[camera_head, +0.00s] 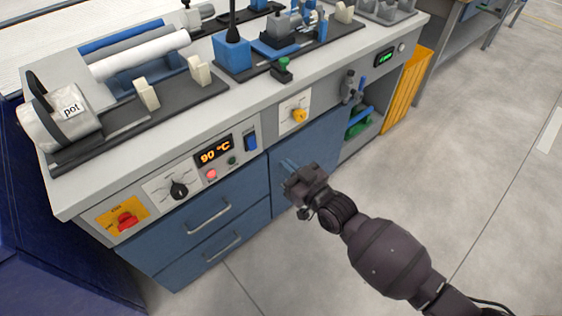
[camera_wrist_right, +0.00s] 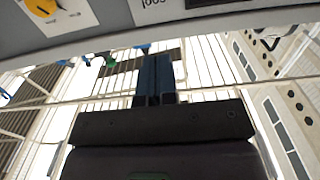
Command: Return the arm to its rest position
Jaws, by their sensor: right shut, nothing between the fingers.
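My right gripper (camera_head: 288,164) is in front of the blue cabinet doors of the workbench, below the bench top, at the end of my dark right arm. Its blue fingers are together and hold nothing. In the right wrist view the shut fingers (camera_wrist_right: 155,78) point up toward the underside of the bench edge, apart from it. My left gripper does not show in either view.
The grey floor at right is clear.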

